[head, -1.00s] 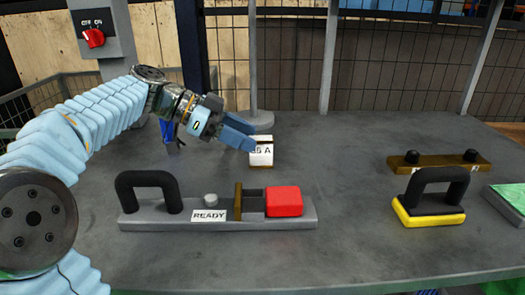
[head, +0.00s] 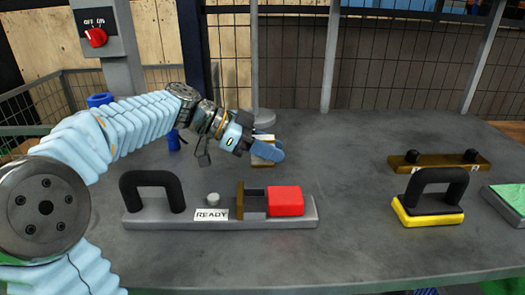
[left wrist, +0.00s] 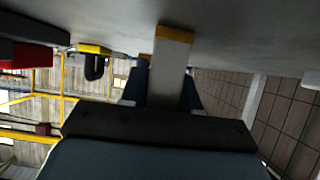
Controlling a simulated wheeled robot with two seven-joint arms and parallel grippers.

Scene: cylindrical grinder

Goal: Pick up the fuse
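The fuse (head: 263,158), a white body with brass-coloured ends, stands on the grey table near the back post. My left gripper (head: 262,150) is at the fuse, and a blue finger covers part of it in the head view. In the left wrist view the fuse (left wrist: 168,75) lies between the two dark fingers (left wrist: 165,92), with its brass end (left wrist: 175,34) pointing away. A finger shows on each side of it, close to its sides. Whether they press on it cannot be told. My right gripper is out of view.
A grey base with a black handle (head: 152,176), a READY label and a red block (head: 286,201) lies in front. At the right are a yellow-edged block with a black handle (head: 432,205) and a brass bar with black knobs (head: 438,163). The table between is clear.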

